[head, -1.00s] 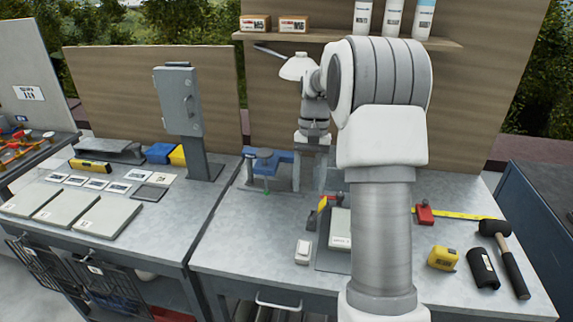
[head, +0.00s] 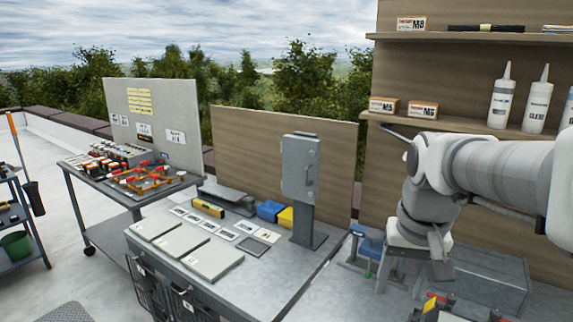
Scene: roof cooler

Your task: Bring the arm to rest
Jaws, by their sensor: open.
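My arm comes in from the right in the head view. My gripper (head: 400,286) points down over the right-hand workbench, with its two fingers apart and nothing seen between them. A blue clamp-like device (head: 368,246) stands on the bench just left of the gripper. I cannot tell the exact height of the fingertips above the bench.
A grey upright box on a post (head: 300,170) stands on the left bench (head: 262,282), with flat grey panels and cards. A shelf (head: 470,132) with small boxes and white bottles (head: 502,100) is behind my arm. A cart (head: 105,200) with red-orange parts stands further left.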

